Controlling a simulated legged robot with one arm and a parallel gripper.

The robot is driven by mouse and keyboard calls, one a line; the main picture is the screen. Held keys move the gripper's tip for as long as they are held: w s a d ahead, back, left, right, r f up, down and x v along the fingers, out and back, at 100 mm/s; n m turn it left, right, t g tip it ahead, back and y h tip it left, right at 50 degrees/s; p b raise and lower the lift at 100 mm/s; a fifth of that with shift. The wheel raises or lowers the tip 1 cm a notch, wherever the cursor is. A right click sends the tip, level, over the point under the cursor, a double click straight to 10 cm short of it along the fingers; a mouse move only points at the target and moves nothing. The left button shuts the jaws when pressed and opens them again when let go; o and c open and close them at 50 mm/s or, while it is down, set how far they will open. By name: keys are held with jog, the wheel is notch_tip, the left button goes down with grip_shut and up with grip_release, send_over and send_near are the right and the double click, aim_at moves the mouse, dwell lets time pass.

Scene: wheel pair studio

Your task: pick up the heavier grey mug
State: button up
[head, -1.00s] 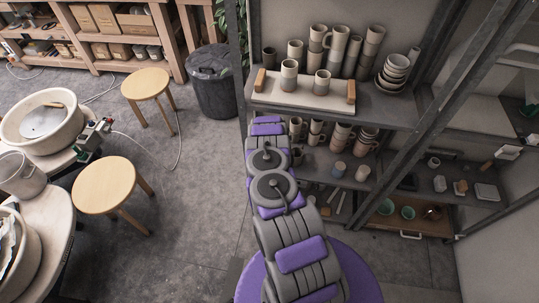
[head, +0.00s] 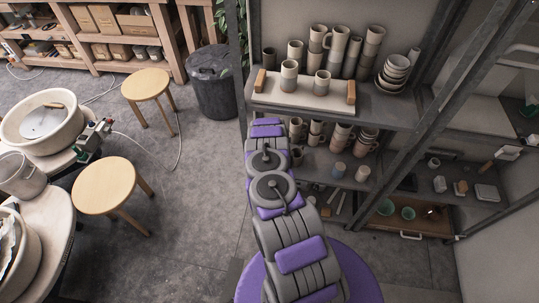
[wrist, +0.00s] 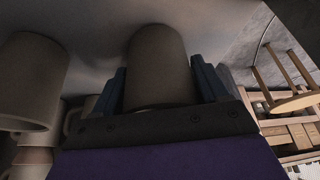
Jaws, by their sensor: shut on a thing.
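In the wrist view my gripper (wrist: 158,72) has one finger on each side of a plain grey-brown mug (wrist: 157,52) and is shut on it. The picture there looks upside down and the mug is in shade. I cannot tell whether it touches the pale surface behind it. A second mug (wrist: 30,75) stands apart at the left of that view. In the head view two grey mugs, one at the left (head: 289,76) and one at the right (head: 322,83), stand upright on a pale board (head: 300,100). My gripper is hidden there, so I cannot match the held mug.
Several tall mugs (head: 338,45) and stacked bowls (head: 395,70) crowd the shelf behind the board. Wooden blocks (head: 260,80) stand at its ends. More cups fill the shelf below. A dark metal post (head: 395,150) crosses in front. Floor at left is open around two stools (head: 105,185).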

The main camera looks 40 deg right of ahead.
jog(key=shift+c, duration=0.8)
jog(key=shift+r, duration=0.15)
notch_tip(320, 180, up, 4)
jog(key=shift+f+p, duration=0.25)
jog(key=shift+p, duration=0.35)
jog(key=shift+s+a+f+b, duration=0.3)
jog(key=shift+s+b, duration=0.2)
jog(key=shift+b, duration=0.4)
jog(key=s+b, duration=0.1)
jog(key=b, duration=0.2)
jog(key=s+a+b, duration=0.1)
jog(key=s+b, duration=0.1)
jog(key=shift+s+a+r+b, duration=0.2)
jog(key=shift+s+b, duration=0.05)
jog(key=shift+b, duration=0.15)
jog(key=s+a+r+b, duration=0.1)
jog(key=s+a, duration=0.3)
jog(key=s, duration=0.6)
jog(key=shift+r+b, duration=0.25)
jog(key=shift+b, duration=0.2)
